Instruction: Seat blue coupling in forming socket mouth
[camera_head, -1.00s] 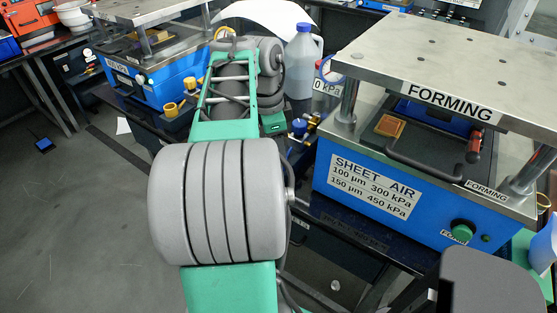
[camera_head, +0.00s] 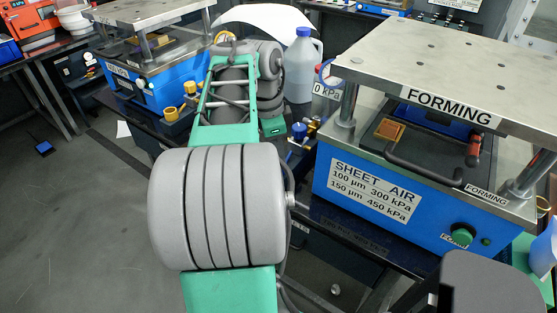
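A small blue fitting (camera_head: 297,131), which looks like the blue coupling, shows beside brass parts (camera_head: 312,128) at the left side of the forming press (camera_head: 365,192). The brass parts may be the forming socket. I cannot tell whether the blue fitting sits in its mouth, touches it or stands apart. My arm, grey and green, reaches from the bottom middle away toward the back bench and covers part of that area. My gripper does not show; the arm's far end hides it or it is out of sight.
A blue-capped bottle (camera_head: 303,65) stands behind the press, near a 0 kPa gauge label (camera_head: 326,91). Another blue press (camera_head: 160,85) stands at the back left, with brass fittings (camera_head: 172,113) near it. Open floor (camera_head: 80,220) lies at the left.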

